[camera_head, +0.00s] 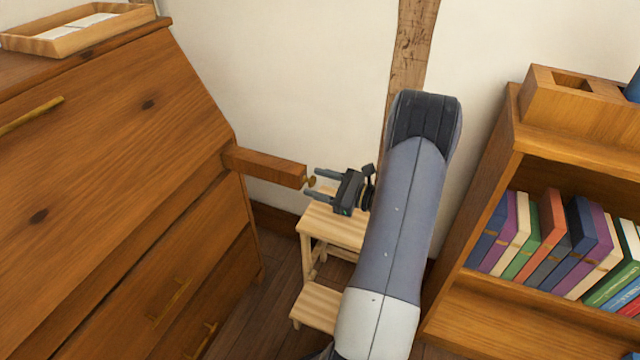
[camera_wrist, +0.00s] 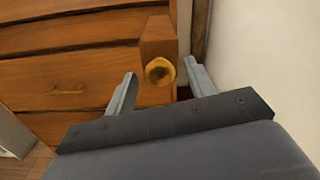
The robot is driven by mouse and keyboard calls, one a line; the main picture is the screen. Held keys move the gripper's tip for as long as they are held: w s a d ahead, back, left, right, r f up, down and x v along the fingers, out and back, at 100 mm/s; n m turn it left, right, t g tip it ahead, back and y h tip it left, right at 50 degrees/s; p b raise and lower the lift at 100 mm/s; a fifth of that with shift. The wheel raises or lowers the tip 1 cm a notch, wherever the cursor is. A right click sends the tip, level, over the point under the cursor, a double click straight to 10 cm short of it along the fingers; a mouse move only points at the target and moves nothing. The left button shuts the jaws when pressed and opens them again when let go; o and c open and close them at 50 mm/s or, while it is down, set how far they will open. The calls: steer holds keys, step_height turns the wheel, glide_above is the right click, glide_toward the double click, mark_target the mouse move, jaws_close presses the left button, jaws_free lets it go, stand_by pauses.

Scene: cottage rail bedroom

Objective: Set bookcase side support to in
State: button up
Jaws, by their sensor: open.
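The side support (camera_head: 265,166) is a wooden bar that sticks out from the right side of the dark wooden bureau (camera_head: 120,170). In the wrist view my fingers (camera_wrist: 160,78) stand to either side of the knob, with visible gaps. I cannot tell whether either touches it.
A small wooden step stool (camera_head: 322,300) stands below my gripper. A bookcase (camera_head: 480,310) with several books (camera_head: 560,240) is at the right. A wooden tray (camera_head: 75,32) lies on the bureau. The pale wall (camera_head: 290,80) is close behind.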

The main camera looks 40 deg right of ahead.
mark_target(240, 160)
steer(key=shift+c, duration=0.4)
jaws_close()
steer(key=b+x, duration=0.3)
steer(key=x, duration=1.9)
steer(key=shift+a+f, duration=0.1)
steer(key=shift+a, duration=0.15)
steer(key=shift+w+a, duration=0.3)
steer(key=shift+w, duration=0.4)
